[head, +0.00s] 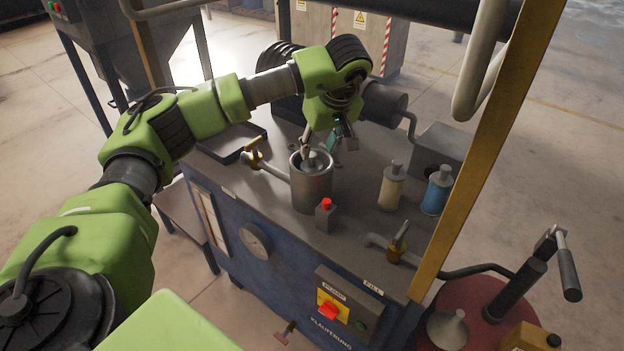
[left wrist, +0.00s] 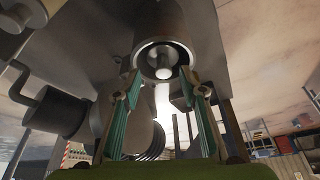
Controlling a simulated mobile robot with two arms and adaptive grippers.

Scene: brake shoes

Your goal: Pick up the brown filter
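The brown filter (head: 391,187) is a light tan canister with a grey neck. It stands upright on the workbench, right of a metal cup, in the head view. A tan canister that looks like it shows partly at the top left corner of the left wrist view (left wrist: 24,14). My left gripper (head: 328,147) is above the metal cup (head: 311,187), left of the brown filter and apart from it. In the left wrist view its teal-padded fingers (left wrist: 160,92) are spread with nothing between them. My right gripper is not in view.
A blue filter (head: 436,190) stands close right of the brown one. The metal cup holds a grey-necked piece (left wrist: 163,68). A red button box (head: 325,214), a brass valve (head: 399,246) and a yellow post (head: 480,150) are nearby.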

